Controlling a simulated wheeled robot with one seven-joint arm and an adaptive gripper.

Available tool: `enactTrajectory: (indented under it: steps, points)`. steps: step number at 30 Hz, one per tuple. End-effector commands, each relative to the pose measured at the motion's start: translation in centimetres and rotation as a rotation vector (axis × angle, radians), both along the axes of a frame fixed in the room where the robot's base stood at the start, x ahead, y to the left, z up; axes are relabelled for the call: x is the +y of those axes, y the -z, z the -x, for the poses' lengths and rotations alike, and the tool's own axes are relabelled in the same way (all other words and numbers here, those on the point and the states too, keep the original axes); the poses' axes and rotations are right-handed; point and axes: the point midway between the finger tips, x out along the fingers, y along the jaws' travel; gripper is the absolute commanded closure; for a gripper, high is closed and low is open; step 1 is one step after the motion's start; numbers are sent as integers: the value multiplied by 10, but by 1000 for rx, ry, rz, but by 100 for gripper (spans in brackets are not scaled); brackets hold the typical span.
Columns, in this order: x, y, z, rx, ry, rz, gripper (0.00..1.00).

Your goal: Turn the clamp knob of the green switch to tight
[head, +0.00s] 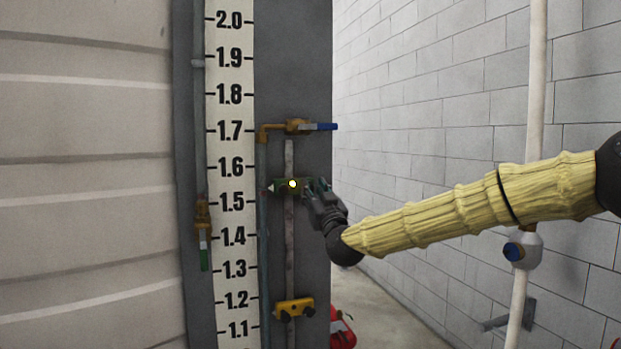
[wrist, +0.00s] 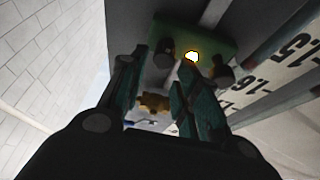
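The green switch (head: 283,186) sits on the vertical rail beside the scale, near the 1.5 mark. A bright yellow-white spot shows on it. In the wrist view its green body (wrist: 215,42) is at the top, with a dark knob (wrist: 163,54) on the left and another dark knob (wrist: 222,73) on the right. My gripper (head: 312,190) is at the right side of the switch in the head view. In the wrist view its fingers (wrist: 162,78) are apart, with the left knob near the gap between their tips. I cannot tell whether they touch it, nor the clamp's tightness.
A yellow switch (head: 294,308) is lower on the rail. A brass valve with a blue handle (head: 322,127) is above, near 1.7. The white scale (head: 230,150) stands to the left. A white pipe (head: 537,90) runs along the block wall at right.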

Motion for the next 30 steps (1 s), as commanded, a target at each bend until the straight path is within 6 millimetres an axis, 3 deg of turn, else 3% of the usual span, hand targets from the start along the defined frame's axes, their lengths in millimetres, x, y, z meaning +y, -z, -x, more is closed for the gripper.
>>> enactTrajectory:
  steps: [7, 19, 20, 25, 30]
  points:
    - [8, -11, -24, 1, 0, 0, 68]
    - [10, -12, -29, 0, -1, 0, 68]
    - [10, -12, -29, 0, -1, 0, 70]
    - [10, -12, -29, 1, -1, 1, 100]
    - [9, -12, -29, 1, 0, 0, 100]
